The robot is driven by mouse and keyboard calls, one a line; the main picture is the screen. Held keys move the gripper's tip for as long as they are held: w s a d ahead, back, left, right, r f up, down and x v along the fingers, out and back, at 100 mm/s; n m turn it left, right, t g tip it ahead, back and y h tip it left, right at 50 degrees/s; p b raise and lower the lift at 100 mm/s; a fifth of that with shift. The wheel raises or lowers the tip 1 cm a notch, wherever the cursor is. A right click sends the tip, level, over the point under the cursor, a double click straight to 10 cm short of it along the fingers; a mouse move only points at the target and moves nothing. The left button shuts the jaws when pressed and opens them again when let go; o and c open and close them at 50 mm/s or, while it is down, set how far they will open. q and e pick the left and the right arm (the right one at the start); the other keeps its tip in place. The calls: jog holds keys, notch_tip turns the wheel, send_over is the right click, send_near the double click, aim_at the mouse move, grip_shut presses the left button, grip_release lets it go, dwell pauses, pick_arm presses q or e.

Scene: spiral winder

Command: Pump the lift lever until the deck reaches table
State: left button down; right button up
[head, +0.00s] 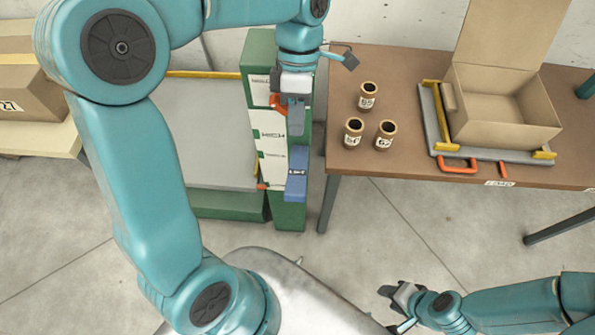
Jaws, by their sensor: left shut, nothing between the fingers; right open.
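The lift has a green column (290,215) with white labelled panels and a grey deck (210,130) to its left. The deck has yellow edge strips and looks lower than the brown table (400,80). My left gripper (296,128) is shut, pointing down in front of the column's upper part. An orange-red piece (276,103), possibly the lever's grip, shows beside its fingers; I cannot tell whether they touch. A blue block (297,175) sits lower on the column. My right gripper (398,298) is open and empty above the floor at the lower right.
Several small brown spools (367,95) stand on the table's left part. An open cardboard box (505,115) sits on a grey tray (428,105) with yellow strips and an orange handle (457,167). A closed carton (25,90) stands at the far left.

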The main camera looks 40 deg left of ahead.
aim_at(294, 188)
pick_arm(q)
jog(key=x, duration=1.4)
